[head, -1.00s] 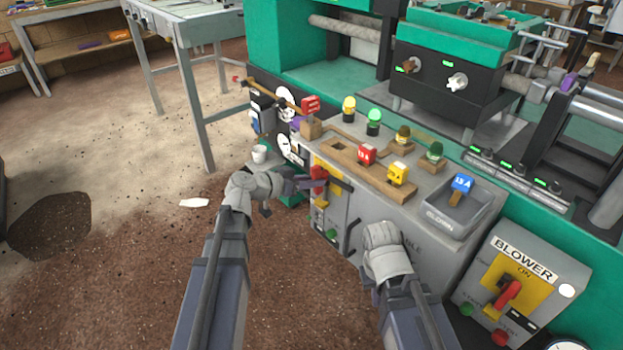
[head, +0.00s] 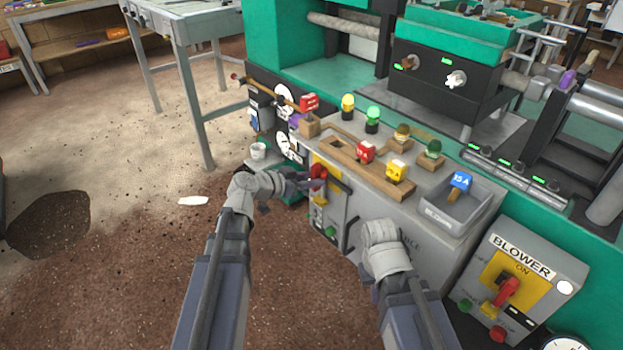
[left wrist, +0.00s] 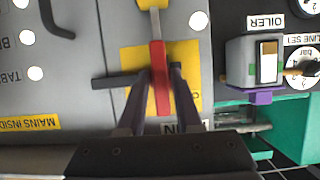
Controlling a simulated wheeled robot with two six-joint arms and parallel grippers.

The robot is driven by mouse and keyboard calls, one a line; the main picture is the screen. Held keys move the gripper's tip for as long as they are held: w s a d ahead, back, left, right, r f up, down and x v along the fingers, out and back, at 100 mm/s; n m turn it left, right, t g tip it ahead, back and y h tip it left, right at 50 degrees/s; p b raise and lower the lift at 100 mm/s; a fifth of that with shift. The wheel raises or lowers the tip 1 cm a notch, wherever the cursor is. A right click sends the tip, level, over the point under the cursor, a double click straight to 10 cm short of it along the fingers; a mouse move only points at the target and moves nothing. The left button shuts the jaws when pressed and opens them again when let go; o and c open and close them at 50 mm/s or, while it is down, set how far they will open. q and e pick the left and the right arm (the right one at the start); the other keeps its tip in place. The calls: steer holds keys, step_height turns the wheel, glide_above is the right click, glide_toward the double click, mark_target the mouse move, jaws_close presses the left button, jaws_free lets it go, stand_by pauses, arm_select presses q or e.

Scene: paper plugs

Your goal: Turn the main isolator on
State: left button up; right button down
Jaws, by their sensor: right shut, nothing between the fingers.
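The isolator's red handle (head: 318,171) sits on a yellow plate at the left end of the grey cabinet front. In the left wrist view, the red handle (left wrist: 159,75) lies along the picture's vertical over the yellow plate (left wrist: 132,58), with a dark bar crossing behind it. My left gripper (head: 306,181) is at the handle. Its fingers lie on both sides of the handle and appear to touch it; the exact contact is hard to see. My right gripper (head: 368,238) is shut and empty in front of the cabinet, its fingertips mostly hidden.
A dark pull handle (head: 352,235) is on the cabinet front. Coloured knobs and a grey tray (head: 436,210) stand on top. The blower box (head: 545,274), with its own red handle, is at right. The floor at left is mostly clear.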

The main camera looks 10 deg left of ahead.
arm_select(q)
steer(key=shift+o, duration=1.3)
steer(key=shift+r, duration=0.1)
steer(key=p+v, duration=0.3)
steer(key=v, duration=0.4)
steer(key=shift+s+a, duration=0.25)
steer(key=shift+s, duration=0.1)
